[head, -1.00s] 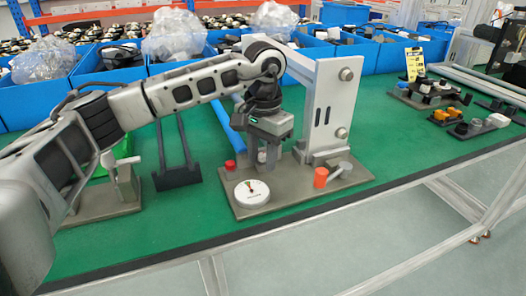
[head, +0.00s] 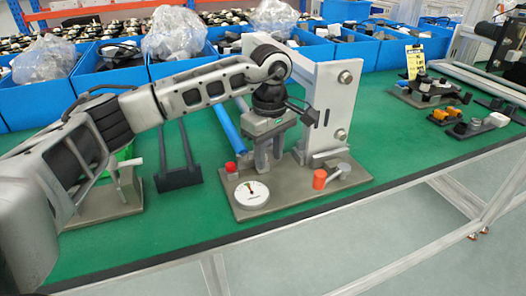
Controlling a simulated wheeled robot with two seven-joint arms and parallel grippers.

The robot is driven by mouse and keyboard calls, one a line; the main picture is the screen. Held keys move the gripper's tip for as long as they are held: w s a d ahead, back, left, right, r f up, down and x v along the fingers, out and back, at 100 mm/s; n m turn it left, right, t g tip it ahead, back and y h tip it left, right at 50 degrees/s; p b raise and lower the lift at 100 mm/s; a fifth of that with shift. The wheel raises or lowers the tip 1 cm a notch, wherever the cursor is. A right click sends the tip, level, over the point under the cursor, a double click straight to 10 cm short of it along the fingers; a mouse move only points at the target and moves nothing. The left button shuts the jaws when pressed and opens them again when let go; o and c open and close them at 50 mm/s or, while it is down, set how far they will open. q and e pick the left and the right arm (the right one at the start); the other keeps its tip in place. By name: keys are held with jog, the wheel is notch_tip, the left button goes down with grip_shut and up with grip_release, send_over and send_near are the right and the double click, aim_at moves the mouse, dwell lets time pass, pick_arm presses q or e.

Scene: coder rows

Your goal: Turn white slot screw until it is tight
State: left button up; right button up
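A grey fixture plate (head: 300,192) lies on the green bench. It carries a white round dial (head: 252,194) with a small needle, a red knob (head: 230,166), an orange cylinder (head: 320,178) and a grey lever-like part (head: 341,171). My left gripper (head: 268,164) points down over the back middle of this plate, behind the dial, in front of the grey upright frame. Its fingers are low, near the plate. I cannot make out the white slot screw; the fingers may hide it. Whether they are closed on anything is too small to tell. My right gripper is out of view.
The tall grey frame (head: 335,110) stands just right of my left gripper. Another fixture (head: 110,200) sits at the left, beside a dark forked stand (head: 178,177). Blue bins (head: 180,68) line the back. The bench's front strip is clear.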

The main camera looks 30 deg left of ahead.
pick_arm(q)
jog(key=shift+f+n, duration=0.35)
jog(key=shift+n, duration=0.05)
